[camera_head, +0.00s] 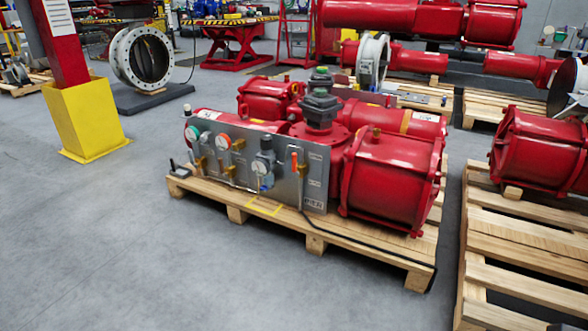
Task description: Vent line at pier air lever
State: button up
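A grey control panel (235,172) stands upright on the front of a red valve actuator (395,180), which rests on a wooden pallet (340,240). An upright orange-red lever handle (294,160) is near the panel's right end. A brass fitting (303,170) is beside it. A grey-blue filter unit (265,165) is at the panel's middle, and a red-rimmed gauge (224,142) and a teal-rimmed gauge (193,133) are further left. I cannot tell which part is the pier air lever. My gripper is not in view.
A red column with a yellow base guard (88,120) stands at the left. Another pallet (520,240) with a red actuator (540,150) is close at the right. A black hose (370,245) lies along the pallet's front. The grey floor in front and left is clear.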

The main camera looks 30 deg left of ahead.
aim_at(296, 174)
jog(key=z, duration=0.05)
jog(key=k, duration=0.5)
jog(key=u, duration=0.8)
jog(key=i, duration=1.3)
jog(key=z, duration=0.6)
